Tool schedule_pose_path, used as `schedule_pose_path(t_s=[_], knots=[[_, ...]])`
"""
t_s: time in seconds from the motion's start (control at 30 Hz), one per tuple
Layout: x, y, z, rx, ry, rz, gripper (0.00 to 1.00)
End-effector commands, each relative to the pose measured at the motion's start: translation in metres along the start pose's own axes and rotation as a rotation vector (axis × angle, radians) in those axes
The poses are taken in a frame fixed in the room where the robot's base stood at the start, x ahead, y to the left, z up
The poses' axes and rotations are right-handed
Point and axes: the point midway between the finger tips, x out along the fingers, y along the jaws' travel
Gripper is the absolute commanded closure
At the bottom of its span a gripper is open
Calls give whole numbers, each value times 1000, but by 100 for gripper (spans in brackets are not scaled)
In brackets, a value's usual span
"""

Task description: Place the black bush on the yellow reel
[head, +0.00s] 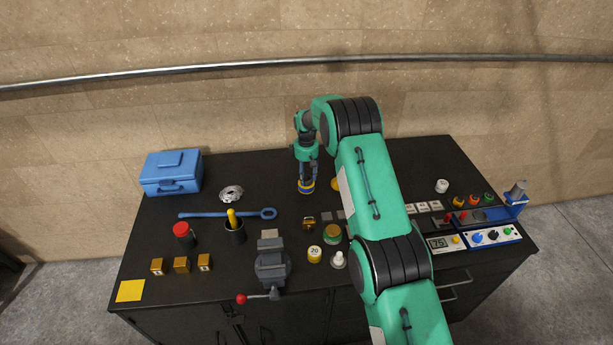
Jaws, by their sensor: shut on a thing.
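My gripper (307,174) points down over the back middle of the black table. It is shut on a small dark piece, taken as the black bush, which is mostly hidden between the fingers. A round yellow-and-blue piece (305,187), which may be the yellow reel, shows right below the fingertips. I cannot tell whether the held piece touches it. Another yellow round thing (336,184) lies just to the right, partly hidden by my arm. A yellow round piece with a pale top (315,254) stands near the front, right of the vise.
A control panel (474,239) stands at right. My arm hides part of the table.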

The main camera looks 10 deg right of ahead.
Motion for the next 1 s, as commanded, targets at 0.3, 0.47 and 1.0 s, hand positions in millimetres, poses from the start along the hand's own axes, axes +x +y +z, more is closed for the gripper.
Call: schedule_pose_path(t_s=[0.3, 0.47, 1.0], knots=[[1, 0, 0, 0, 1, 1, 82], [3, 0, 0, 0, 1, 1, 53], [-1, 0, 0, 0, 1, 1, 40]])
